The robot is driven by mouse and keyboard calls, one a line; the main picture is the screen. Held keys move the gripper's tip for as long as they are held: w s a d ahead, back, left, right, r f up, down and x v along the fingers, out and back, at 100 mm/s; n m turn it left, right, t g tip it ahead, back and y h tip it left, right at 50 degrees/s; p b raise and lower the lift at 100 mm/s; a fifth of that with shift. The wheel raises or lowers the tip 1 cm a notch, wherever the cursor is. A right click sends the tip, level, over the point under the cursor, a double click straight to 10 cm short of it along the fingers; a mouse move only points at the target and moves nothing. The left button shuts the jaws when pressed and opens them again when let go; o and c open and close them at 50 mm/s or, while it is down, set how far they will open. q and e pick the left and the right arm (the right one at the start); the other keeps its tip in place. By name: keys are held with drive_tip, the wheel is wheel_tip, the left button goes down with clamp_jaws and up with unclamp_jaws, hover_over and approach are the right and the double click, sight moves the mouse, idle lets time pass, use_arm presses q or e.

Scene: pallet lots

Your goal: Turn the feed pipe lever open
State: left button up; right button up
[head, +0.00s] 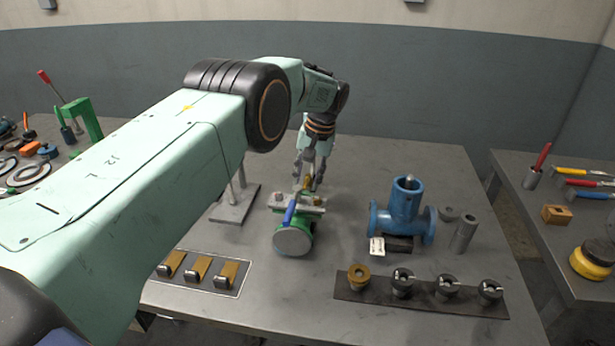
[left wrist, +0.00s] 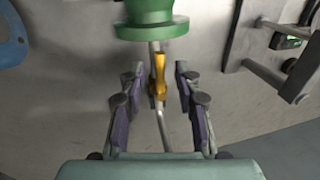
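My left gripper (head: 311,178) is behind the fitting, pointing down. In the left wrist view my left gripper (left wrist: 158,90) is open, its fingers on either side of the yellow piece, with gaps visible. Which lever belongs to the feed pipe is unclear.
A blue valve body (head: 405,212) with a white tag (head: 377,247) stands to the right. A dark strip (head: 425,301) with several fittings and a tray (head: 204,289) with brass pieces lie in front. A grey stand (head: 234,207) is left of the fitting.

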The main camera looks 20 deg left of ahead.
use_arm(q)
drive_tip(key=shift+r, duration=0.15)
wheel_tip(320, 180, up, 12)
drive_tip(key=d, duration=0.2)
drive_tip(key=shift+w+d+f, duration=0.15)
drive_tip(key=shift+w+f, duration=0.05)
drive_tip(key=shift+w, duration=0.05)
idle(0.5)
